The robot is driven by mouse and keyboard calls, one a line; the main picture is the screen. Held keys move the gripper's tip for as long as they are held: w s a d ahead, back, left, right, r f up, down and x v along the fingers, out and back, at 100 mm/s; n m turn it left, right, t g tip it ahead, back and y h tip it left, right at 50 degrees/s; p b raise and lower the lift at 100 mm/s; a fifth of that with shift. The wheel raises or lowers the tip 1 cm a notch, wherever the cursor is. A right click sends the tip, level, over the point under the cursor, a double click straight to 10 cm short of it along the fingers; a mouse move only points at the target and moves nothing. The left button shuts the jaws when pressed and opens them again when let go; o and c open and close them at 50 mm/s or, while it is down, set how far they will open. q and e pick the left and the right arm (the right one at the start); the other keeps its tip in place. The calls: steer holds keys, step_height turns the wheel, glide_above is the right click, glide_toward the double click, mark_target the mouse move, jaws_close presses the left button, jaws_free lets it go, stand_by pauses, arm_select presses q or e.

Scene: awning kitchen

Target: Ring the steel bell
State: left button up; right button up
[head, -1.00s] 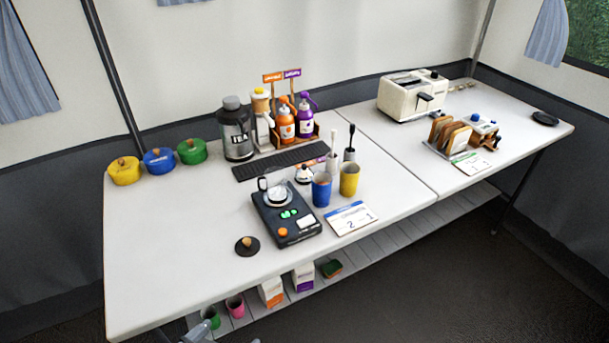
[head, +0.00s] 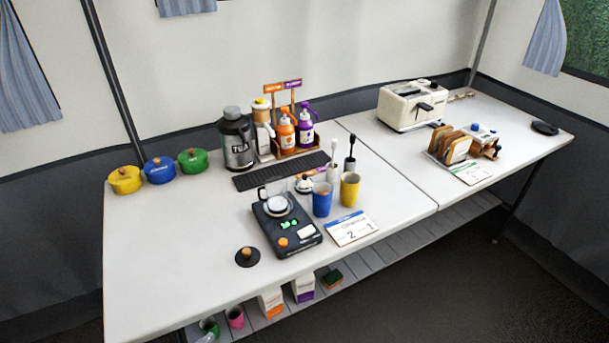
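A small silvery dome with a dark knob (head: 304,184), which looks like the steel bell, stands on the near table behind the blue cup (head: 322,198). The cup stands close in front of it and to its right. The glass vessel on the black scale (head: 287,232) is to its left. Neither of my grippers can be made out. A small pale grey shape shows at the bottom edge, too cut off to identify.
A yellow cup (head: 349,189), a number card (head: 351,228) and a black drip mat (head: 281,171) surround the dome. A black knobbed lid (head: 247,257) lies at the front. Colored pots (head: 159,170) stand back left. The left table surface is mostly clear.

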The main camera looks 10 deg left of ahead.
arm_select(q)
jaws_close()
stand_by(0.6)
stand_by(0.8)
